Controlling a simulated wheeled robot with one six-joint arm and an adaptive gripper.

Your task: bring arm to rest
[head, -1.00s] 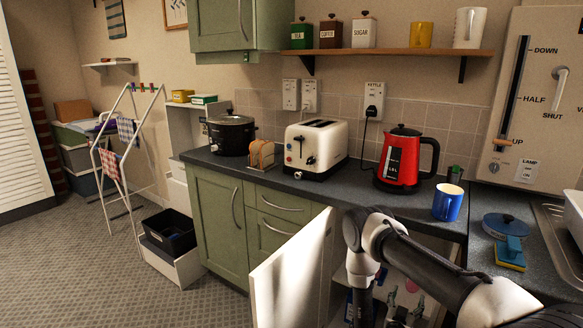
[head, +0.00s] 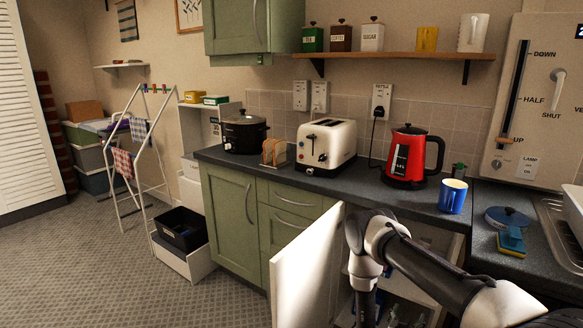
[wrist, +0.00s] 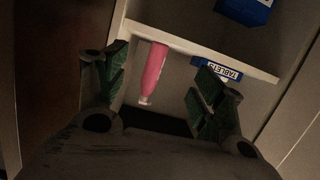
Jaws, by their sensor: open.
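My gripper (wrist: 158,92) is open in the wrist view, its two green-padded fingers wide apart with nothing held. A pink bottle (wrist: 155,66) shows between the fingers in that picture, beyond them and beside a pale shelf edge (wrist: 205,47); I see no contact. In the head view my arm reaches down in front of the open cupboard under the counter. The gripper itself is not clear there, at the bottom edge.
The open white cupboard door (head: 305,268) stands just left of my arm. A blue box labelled TABLETS (wrist: 217,68) is by the right finger. Above, the counter holds a red kettle (head: 408,160), a blue mug (head: 452,197) and a toaster (head: 326,146). Floor (head: 110,265) at left is clear.

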